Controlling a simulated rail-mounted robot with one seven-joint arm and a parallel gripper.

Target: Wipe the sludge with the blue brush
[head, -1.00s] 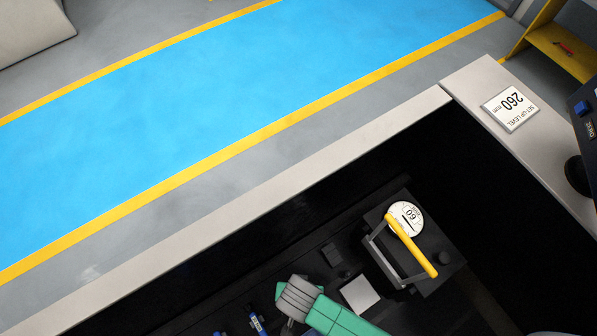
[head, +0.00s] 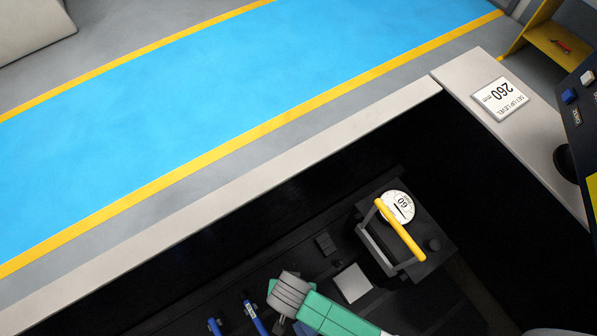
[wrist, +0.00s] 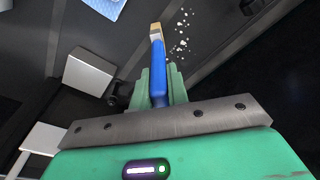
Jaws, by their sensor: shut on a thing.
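My gripper (wrist: 160,88), green in the wrist view, is shut on the blue brush (wrist: 158,72). The brush points away from my gripper, with its tan bristle end (wrist: 155,29) uppermost in the picture. Small whitish specks (wrist: 182,30) lie on the dark surface just right of the bristles; they may be the sludge, but I cannot be sure. I cannot tell whether the bristles touch the surface. The fingertips do not show clearly in the head view.
A dark unit with a yellow handle (head: 400,232) and a round dial (head: 397,207) stands in the dark pit. Blue tools (head: 256,318) lie at the bottom. A white block (wrist: 90,70) is left of the brush. A pale ledge (head: 220,207) borders the pit.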

